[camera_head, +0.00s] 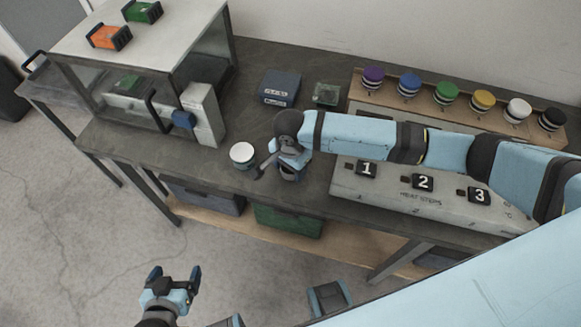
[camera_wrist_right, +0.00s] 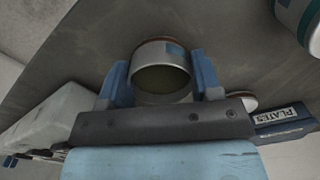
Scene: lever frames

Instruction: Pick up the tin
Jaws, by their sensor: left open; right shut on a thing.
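My right gripper (camera_head: 285,172) is over the table, shut on a grey round tin (camera_wrist_right: 162,82). The right wrist view shows the tin between the two blue fingers, with its round end facing the camera and a brownish edge behind. In the head view the gripper mostly hides it; I cannot tell whether it touches the table. My left gripper (camera_head: 175,279) is open and empty, low in front of the table, over the floor.
A white-topped round can (camera_head: 242,153) stands just left of my right gripper. A glass-sided cabinet (camera_head: 140,60) is at the left. A blue box (camera_head: 278,88) stands behind. A numbered grey panel (camera_head: 420,190) and a rack of coloured knobs (camera_head: 450,101) are at the right.

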